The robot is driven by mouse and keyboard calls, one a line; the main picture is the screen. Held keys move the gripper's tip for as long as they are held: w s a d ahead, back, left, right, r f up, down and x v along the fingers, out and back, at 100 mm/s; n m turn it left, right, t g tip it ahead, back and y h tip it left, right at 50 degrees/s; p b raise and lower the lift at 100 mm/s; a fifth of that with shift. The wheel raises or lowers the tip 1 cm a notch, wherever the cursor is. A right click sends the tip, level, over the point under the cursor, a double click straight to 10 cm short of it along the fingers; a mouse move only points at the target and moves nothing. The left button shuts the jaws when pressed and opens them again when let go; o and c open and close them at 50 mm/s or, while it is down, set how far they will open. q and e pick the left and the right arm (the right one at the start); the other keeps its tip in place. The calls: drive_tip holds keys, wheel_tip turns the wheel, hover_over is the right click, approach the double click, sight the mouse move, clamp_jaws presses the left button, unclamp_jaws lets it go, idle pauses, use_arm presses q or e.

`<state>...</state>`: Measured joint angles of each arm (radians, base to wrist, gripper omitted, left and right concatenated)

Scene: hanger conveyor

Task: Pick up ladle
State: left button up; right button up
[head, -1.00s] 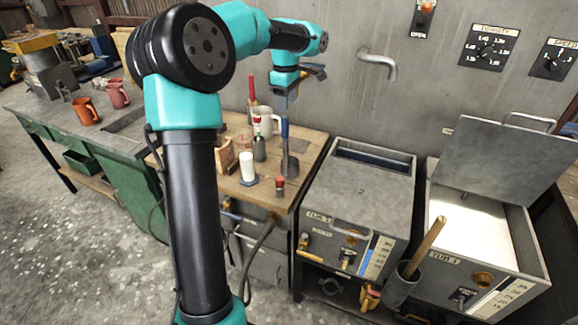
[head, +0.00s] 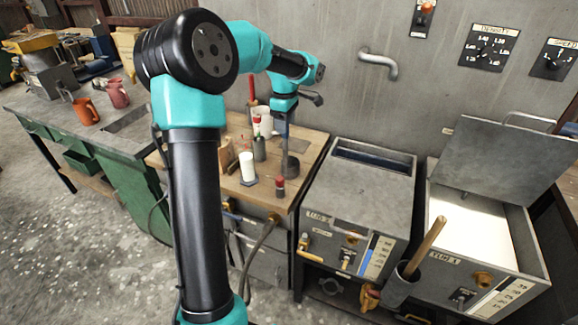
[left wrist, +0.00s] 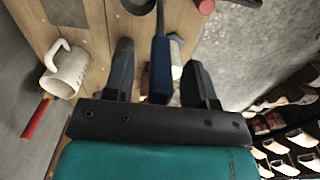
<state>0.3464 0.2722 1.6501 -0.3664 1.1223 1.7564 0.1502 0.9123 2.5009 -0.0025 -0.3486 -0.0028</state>
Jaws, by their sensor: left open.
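The ladle has a grey metal bowl (head: 290,166) low above or on the wooden bench top; I cannot tell which. Its blue handle (left wrist: 160,72) stands up from the bowl. In the head view the handle is mostly hidden by my left gripper (head: 283,114). In the left wrist view my left gripper (left wrist: 157,56) is open, with one dark finger on each side of the blue handle. Gaps show between the handle and both fingers. My right gripper is in neither view.
On the wooden bench top (head: 318,146) stand a white candle (head: 247,166), a red-capped item (head: 280,185) and a white mug (left wrist: 65,70). A grey tank unit (head: 352,195) stands close on the right. The grey wall (head: 340,25) rises behind.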

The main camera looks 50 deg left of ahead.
use_arm(q)
drive_tip(key=shift+f, duration=0.75)
drive_tip(key=shift+c, duration=0.4)
clamp_jaws()
